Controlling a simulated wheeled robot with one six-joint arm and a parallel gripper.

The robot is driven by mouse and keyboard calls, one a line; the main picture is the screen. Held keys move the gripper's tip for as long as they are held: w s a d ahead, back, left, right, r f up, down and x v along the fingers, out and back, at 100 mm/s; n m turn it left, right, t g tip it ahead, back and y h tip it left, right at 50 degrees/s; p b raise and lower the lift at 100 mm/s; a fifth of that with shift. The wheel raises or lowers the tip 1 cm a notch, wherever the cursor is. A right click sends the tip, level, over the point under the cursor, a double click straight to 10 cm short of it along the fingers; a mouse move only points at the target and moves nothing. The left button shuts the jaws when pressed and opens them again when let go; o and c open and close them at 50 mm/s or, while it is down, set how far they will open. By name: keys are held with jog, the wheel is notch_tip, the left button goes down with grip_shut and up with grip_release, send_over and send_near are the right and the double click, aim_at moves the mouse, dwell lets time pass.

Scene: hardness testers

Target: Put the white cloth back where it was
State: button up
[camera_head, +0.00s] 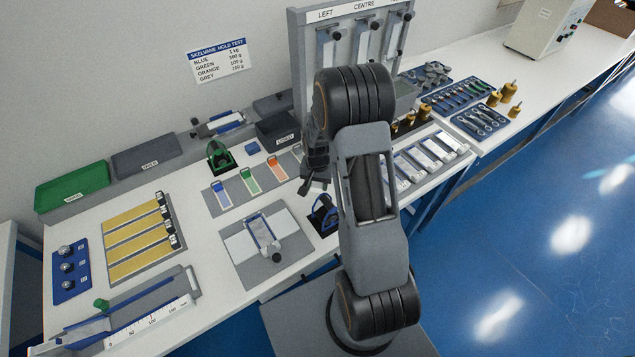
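A flat white patch that looks like the white cloth (238,245) lies on a grey mat (262,276) at the front middle of the bench. A blue-and-white framed device (264,232) with a dark knob stands beside it and partly overlaps it in the view. My gripper (311,186) hangs above the bench to the right of the mat, pointing down. My arm hides part of it. I cannot tell whether its fingers are open or shut, and I see no cloth in it.
Blue, green and orange tags (249,181) lie behind the mat. A black-and-blue holder (323,214) stands just below my gripper. Brass strips (136,241) and a ruler device (150,323) lie left. A tall grey rack (303,60) stands behind my arm.

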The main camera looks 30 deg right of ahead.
aim_at(317, 184)
jog(key=o, duration=0.4)
jog(key=shift+r, duration=0.15)
notch_tip(317, 184, up, 11)
jog(key=shift+s+a+r+n+t, duration=0.65)
jog(key=shift+s+a+r+n, duration=0.75)
jog(key=shift+s+r, duration=1.05)
jog(key=shift+s+a+r+n+t, duration=0.7)
jog(key=shift+s+a+r+n, duration=0.45)
jog(key=shift+s+a+r, duration=1.2)
jog(key=shift+s+a+r+n+t, duration=0.75)
jog(key=shift+s+r+n, duration=0.5)
jog(key=shift+s+r, duration=1.25)
jog(key=shift+s+f, duration=0.5)
